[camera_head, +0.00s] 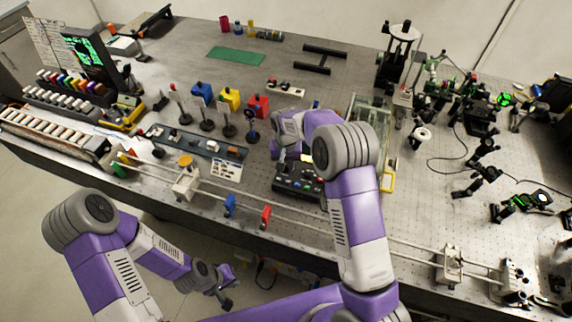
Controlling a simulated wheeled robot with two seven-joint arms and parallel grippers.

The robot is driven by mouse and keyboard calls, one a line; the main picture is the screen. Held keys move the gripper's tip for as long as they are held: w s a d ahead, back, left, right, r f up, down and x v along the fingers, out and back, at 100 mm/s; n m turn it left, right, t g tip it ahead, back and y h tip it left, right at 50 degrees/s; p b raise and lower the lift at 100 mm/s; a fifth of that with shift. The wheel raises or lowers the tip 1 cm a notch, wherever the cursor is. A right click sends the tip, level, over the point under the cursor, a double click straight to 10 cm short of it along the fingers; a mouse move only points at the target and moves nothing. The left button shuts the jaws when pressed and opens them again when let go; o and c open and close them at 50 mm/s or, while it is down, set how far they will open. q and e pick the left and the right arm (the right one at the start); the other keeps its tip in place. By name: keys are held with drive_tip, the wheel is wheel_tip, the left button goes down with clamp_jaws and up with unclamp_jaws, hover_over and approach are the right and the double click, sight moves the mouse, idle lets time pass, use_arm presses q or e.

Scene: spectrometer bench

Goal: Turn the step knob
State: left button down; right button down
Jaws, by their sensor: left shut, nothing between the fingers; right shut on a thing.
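A dark control box (297,181) with several small coloured buttons sits near the bench's front edge, in the middle of the head view. My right gripper (281,157) points down at the back left part of this box. It is shut on what appears to be the step knob, which is too small and too covered by the gripper to make out. Whether the knob is turned cannot be told. My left gripper (225,292) is shut and empty, low in front of the bench and away from the box.
A long rail (330,228) with a blue and a red clamp runs along the front edge. Several posts with coloured blocks, such as a red block (258,106), stand behind and left of the box. A glass-sided case (369,117) stands behind my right forearm.

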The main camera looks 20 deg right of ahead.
drive_tip(key=shift+r, duration=0.1)
drive_tip(key=c, duration=1.3)
unclamp_jaws()
wheel_tip(320, 180, up, 8)
drive_tip(key=shift+f, duration=0.2)
